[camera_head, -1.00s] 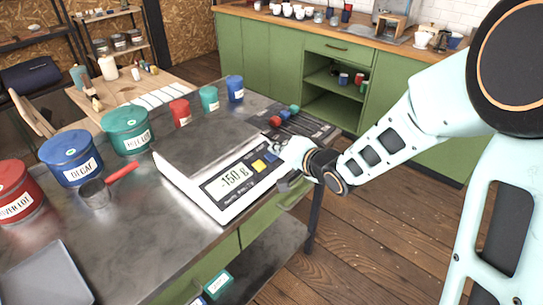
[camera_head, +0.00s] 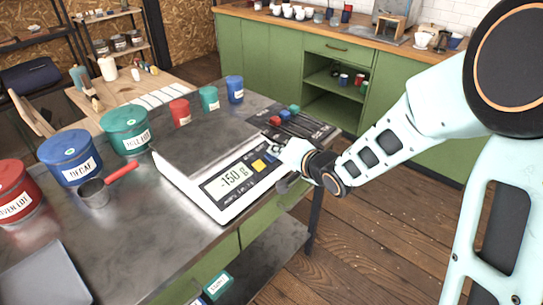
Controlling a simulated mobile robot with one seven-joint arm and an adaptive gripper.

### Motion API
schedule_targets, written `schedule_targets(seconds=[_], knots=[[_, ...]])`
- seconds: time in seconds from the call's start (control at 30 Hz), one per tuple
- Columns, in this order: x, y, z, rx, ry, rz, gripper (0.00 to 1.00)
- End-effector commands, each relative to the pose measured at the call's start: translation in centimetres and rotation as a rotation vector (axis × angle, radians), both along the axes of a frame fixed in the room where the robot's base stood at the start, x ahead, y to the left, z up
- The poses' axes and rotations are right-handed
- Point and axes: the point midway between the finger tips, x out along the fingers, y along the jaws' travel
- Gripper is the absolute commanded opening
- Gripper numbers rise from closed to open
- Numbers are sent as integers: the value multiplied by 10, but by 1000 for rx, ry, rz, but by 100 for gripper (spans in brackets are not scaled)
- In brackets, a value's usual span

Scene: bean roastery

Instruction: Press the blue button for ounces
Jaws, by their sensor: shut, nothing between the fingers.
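The white scale (camera_head: 184,187) stands on the metal table with a dark weighing plate. Its display (camera_head: 233,179) reads "-150 g". A yellow button (camera_head: 258,165) sits right of the display, and the blue button (camera_head: 270,157) sits just beyond it, partly in view beside my gripper. My gripper (camera_head: 281,165) is shut and empty, at the right end of the scale's panel, close to the blue button. Whether it touches the button cannot be told, as the gripper hides part of this area.
Red, blue and green canisters (camera_head: 126,132) and a scoop with a red handle (camera_head: 94,193) stand left of the scale. Smaller tins (camera_head: 235,88) stand behind it. A dark rack with coloured knobs (camera_head: 284,115) lies behind my gripper. A grey tray (camera_head: 45,276) is at front left.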

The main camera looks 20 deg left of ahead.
Motion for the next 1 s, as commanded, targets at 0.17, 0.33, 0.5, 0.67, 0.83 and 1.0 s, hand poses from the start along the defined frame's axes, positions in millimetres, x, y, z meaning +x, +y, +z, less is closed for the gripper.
schedule_targets(seconds=[0.17,0.33,0.5,0.67,0.83,1.0], knots=[[0,1,-3,0,0,0,0],[1,1,-5,0,0,0,0],[1,2,-7,1,1,0,0],[1,2,-9,0,1,-1,0],[1,2,-8,0,2,0,0],[1,2,-7,0,2,0,0]])
